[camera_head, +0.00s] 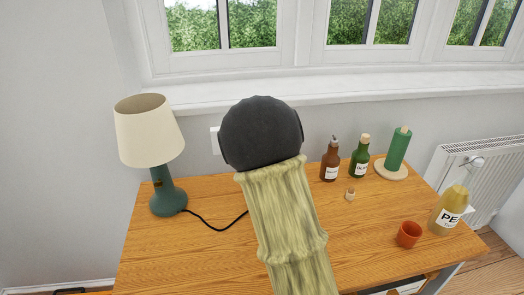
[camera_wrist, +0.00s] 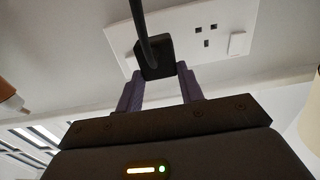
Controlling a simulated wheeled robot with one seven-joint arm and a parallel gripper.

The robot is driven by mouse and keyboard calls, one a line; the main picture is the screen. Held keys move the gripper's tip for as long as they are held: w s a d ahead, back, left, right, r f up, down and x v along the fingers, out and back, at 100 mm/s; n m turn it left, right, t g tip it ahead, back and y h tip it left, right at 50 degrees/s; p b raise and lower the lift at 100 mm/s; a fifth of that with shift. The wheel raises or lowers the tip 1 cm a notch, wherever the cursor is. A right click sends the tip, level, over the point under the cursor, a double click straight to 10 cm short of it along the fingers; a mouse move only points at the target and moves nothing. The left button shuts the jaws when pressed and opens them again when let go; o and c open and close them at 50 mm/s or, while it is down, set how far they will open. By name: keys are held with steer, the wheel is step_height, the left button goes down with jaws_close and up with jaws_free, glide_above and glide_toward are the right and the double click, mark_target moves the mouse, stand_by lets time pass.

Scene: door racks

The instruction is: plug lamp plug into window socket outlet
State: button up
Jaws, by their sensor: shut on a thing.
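The black lamp plug (camera_wrist: 154,60) is between the two purple fingers of my gripper (camera_wrist: 160,78) in the wrist view, and the gripper is shut on it. The black cable rises from the plug. The white double socket outlet (camera_wrist: 222,22) is on the wall right behind the plug, which covers its left part. The right half's holes are uncovered. I cannot tell whether the plug touches the outlet or its pins are in it. In the head view my arm hides the gripper and plug; only a white edge of the outlet (camera_head: 214,140) shows.
The lamp (camera_head: 150,140), with green base and cream shade, stands at the table's left; its cable (camera_head: 212,226) runs behind my arm. Brown (camera_head: 330,162) and green (camera_head: 359,158) bottles, an orange cup (camera_head: 409,234) and a yellow bottle (camera_head: 449,212) stand right. The wooden table (camera_head: 180,255) has bare room front left.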

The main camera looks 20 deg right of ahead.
steer(key=shift+w+d, duration=0.2)
steer(key=shift+w, duration=1.45)
stand_by(0.5)
steer(key=o, duration=1.2)
steer(key=shift+c, duration=0.2)
steer(key=shift+d, duration=0.1)
steer(key=shift+s, duration=0.1)
steer(key=s+a+b, duration=0.2)
steer(key=s+b, duration=1.1)
steer(key=s, duration=0.4)
steer(key=shift+a, duration=0.15)
